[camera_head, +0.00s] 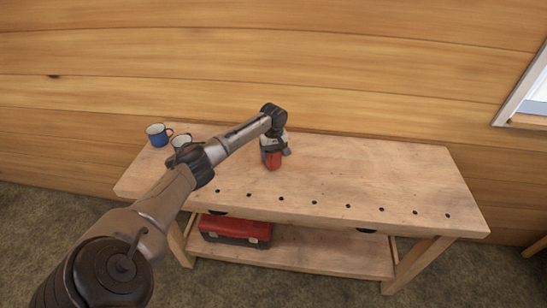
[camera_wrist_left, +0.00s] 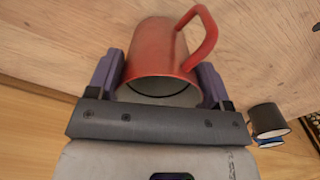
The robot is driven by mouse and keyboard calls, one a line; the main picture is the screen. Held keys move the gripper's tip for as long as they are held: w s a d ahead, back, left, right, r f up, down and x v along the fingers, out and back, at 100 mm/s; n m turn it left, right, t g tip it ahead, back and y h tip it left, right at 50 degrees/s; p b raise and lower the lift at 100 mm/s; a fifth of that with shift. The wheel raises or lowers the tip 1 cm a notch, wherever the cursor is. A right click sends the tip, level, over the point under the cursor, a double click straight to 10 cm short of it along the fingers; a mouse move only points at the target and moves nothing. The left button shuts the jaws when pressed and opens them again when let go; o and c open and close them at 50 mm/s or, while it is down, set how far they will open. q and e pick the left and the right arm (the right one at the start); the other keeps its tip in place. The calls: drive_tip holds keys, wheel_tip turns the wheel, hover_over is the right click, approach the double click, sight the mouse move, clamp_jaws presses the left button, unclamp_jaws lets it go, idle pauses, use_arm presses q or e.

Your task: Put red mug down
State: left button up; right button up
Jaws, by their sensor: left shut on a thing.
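The red mug (camera_head: 273,161) is in my left gripper (camera_head: 273,153), over the middle of the wooden workbench (camera_head: 380,170). The mug also shows in the left wrist view (camera_wrist_left: 160,55), between the two fingers of the gripper (camera_wrist_left: 163,80), its handle (camera_wrist_left: 205,38) pointing up and to the right. Its open rim faces the gripper's palm. Whether the mug's base touches the bench top, I cannot tell. My right gripper is in neither view.
A red toolbox (camera_head: 236,231) sits on the lower shelf. The bench top right of my gripper is clear. A row of holes lines the front edge.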

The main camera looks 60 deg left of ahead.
use_arm(q)
wheel_tip(320, 180, down, 2)
drive_tip(key=shift+f, duration=0.1)
drive_tip(key=o, duration=1)
drive_tip(key=shift+f, duration=0.1)
drive_tip(key=shift+c, duration=0.2)
drive_tip(key=shift+r, duration=0.2)
wheel_tip(320, 180, up, 11)
drive_tip(key=shift+r+p, duration=0.15)
drive_tip(key=shift+p, duration=0.7)
drive_tip(key=shift+r, duration=0.35)
drive_tip(key=c, duration=1.1)
